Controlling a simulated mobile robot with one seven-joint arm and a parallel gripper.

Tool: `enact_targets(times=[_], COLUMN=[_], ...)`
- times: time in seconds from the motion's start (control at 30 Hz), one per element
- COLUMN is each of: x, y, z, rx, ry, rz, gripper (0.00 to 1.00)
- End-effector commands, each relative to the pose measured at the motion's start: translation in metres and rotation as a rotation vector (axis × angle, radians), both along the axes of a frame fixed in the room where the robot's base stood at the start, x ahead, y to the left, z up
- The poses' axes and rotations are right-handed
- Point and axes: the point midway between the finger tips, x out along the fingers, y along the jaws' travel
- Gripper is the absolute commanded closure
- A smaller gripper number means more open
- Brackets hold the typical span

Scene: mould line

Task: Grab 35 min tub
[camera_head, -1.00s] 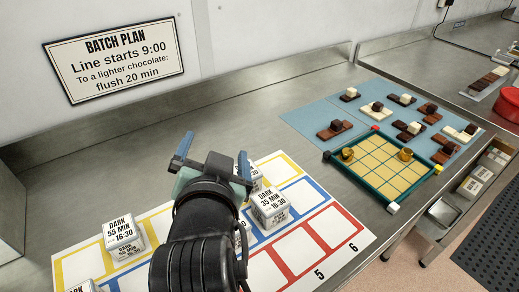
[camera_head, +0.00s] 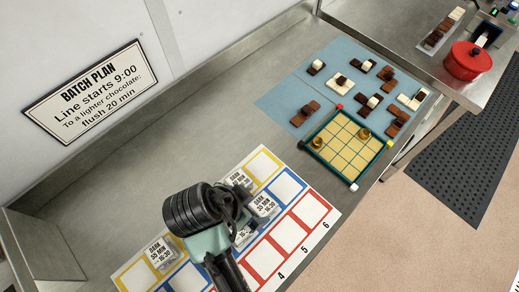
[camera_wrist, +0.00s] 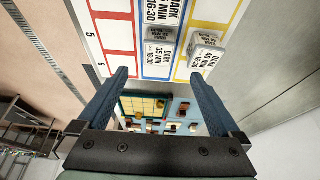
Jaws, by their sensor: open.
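The 35 min tub (camera_head: 264,206) is a pale box with black print reading DARK, 35 MIN, 16:30. It stands on the blue row of the marked sheet, right of my arm in the head view. In the wrist view the same tub (camera_wrist: 158,54) stands beyond the fingertips, between their lines and apart from them. My gripper (camera_wrist: 158,76) is open and empty, with a blue finger on each side.
Another tub (camera_head: 243,236) is partly hidden by my arm, close to the 35 min tub. A 55 min tub (camera_head: 160,252) stands at the left. A yellow grid tray (camera_head: 347,147) and chocolates on blue mats (camera_head: 285,97) lie farther back. The red row (camera_head: 288,234) is bare.

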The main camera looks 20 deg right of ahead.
Motion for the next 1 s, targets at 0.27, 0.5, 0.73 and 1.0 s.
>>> enact_targets(times=[0.27, 0.5, 0.73, 1.0], x=[0.003, 0.008, 0.01, 0.014], y=[-0.017, -0.027, -0.033, -0.044], z=[-0.044, -0.068, -0.082, -0.112], rx=[-0.001, 0.0, 0.0, -0.001], ry=[0.011, 0.004, 0.007, 0.004], rz=[-0.006, -0.004, -0.003, -0.003], gripper=[0.0, 0.0, 0.0, 0.0])
